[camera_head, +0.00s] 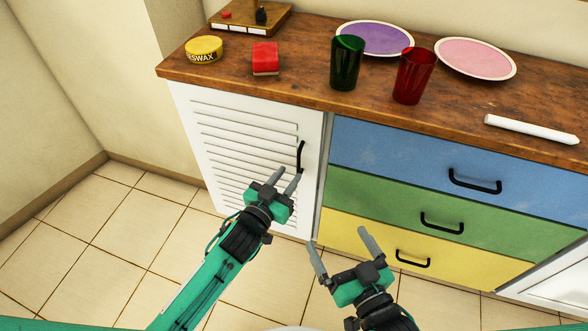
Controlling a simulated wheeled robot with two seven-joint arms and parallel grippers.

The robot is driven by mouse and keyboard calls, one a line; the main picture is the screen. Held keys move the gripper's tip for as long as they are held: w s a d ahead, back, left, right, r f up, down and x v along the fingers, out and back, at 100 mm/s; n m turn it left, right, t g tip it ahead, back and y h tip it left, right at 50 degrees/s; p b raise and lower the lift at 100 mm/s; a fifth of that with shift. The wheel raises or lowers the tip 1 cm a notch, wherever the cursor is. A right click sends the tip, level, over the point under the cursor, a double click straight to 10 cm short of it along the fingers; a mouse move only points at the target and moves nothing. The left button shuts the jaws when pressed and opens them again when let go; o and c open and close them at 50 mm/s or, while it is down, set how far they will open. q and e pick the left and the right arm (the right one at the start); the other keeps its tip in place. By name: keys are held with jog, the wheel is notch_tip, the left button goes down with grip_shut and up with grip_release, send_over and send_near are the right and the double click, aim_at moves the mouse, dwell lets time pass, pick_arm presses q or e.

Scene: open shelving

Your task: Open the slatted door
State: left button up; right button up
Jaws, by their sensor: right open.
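The white slatted door (225,128) is on the left of the cabinet and looks shut. Its black vertical handle (301,155) is near its right edge. My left gripper (287,176) is in front of the door, just below the handle, with its fingers a little apart. Its right fingertip overlaps the handle's lower end in the picture; I cannot tell if they touch. No object shows between these fingers. My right gripper (339,239) is wide open and empty, in front of the yellow drawer (355,238).
Blue (410,158) and green (385,205) drawers with black handles are right of the door. The wooden top holds a beeswax tin (204,50), red sponge (265,57), green cup (346,65), red cup (413,77) and plates. Tiled floor (130,225) is clear at left.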

aim_at(298, 164)
pick_arm(q)
jog(key=shift+x, duration=2)
pick_arm(e)
jog(key=shift+w+d+r+t, duration=0.25)
jog(key=shift+r+t, duration=0.25)
jog(key=shift+r, duration=0.25)
jog(key=shift+w+d+r+t, duration=0.1)
jog(key=shift+w+r+t, duration=0.35)
jog(key=shift+r, duration=0.3)
jog(key=shift+s, duration=0.1)
pick_arm(q)
grip_shut()
